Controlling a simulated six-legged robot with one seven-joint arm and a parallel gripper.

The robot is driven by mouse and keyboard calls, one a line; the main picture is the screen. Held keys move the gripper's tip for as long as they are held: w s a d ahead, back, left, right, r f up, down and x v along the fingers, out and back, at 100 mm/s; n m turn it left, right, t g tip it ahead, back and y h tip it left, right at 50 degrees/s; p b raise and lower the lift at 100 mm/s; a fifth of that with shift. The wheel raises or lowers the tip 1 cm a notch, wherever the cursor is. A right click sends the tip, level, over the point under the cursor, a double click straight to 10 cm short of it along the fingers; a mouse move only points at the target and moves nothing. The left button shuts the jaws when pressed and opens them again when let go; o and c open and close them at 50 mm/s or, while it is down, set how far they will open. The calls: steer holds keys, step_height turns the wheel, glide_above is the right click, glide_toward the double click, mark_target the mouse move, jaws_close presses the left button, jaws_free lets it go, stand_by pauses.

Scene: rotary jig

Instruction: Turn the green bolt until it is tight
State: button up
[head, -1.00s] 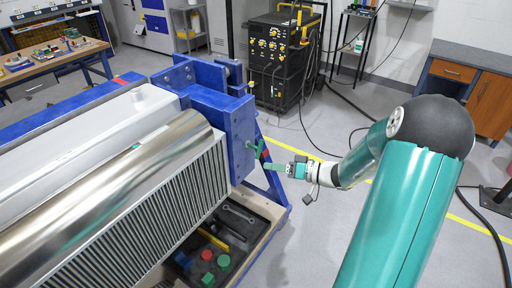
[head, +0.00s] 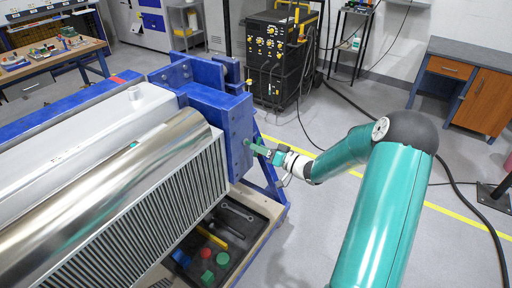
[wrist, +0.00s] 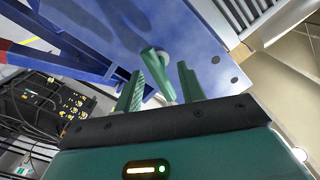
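The green bolt (wrist: 158,72) sticks out of the blue plate of the jig in the wrist view, its bar-like green handle slanting toward me. My gripper (wrist: 162,88) is open, with one green finger on each side of the handle. Gaps show between the handle and both fingers, so it is not clamped. In the head view my gripper (head: 264,151) is close against the blue end plate (head: 238,140). The bolt is mostly hidden there by the fingers.
A silver roller (head: 120,180) and ribbed grey housing fill the left of the jig. Below the plate, a dark tray (head: 238,222) holds coloured pieces and tools. A black cart (head: 280,62) stands behind.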

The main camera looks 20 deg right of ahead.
steer(key=shift+x, duration=1.1)
steer(key=shift+c, duration=0.5)
jaws_close()
steer(key=shift+m, duration=0.3)
